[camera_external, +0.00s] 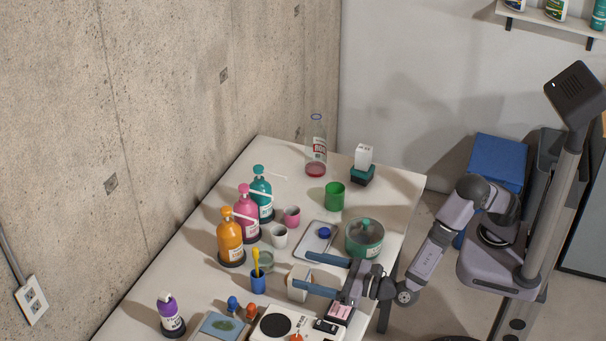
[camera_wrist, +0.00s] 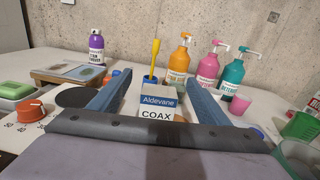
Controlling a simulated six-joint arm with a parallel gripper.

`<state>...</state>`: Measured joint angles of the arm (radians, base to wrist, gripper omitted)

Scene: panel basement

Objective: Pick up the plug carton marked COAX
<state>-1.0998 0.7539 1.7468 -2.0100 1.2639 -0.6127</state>
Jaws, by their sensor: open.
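The plug carton marked COAX (camera_wrist: 158,108) is a small box, white with a blue band reading Aldevane. It stands upright in the middle of the wrist view, its lower part hidden by my gripper's dark front edge. In the external view a pale box (camera_external: 300,274), apparently this carton, stands on the table by my fingers. My gripper (camera_external: 302,271) is open and low over the table, its blue fingers pointing left. In the wrist view the gripper (camera_wrist: 158,80) has one finger on each side of the carton, with a gap visible on the left.
A blue cup (camera_external: 258,283) holding a yellow-handled tool stands just beyond the carton. Orange (camera_external: 231,240), pink (camera_external: 246,214) and teal (camera_external: 262,192) pump bottles line the wall side. A glass pot (camera_external: 364,238) and a tray (camera_external: 311,246) are close to the upper finger.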

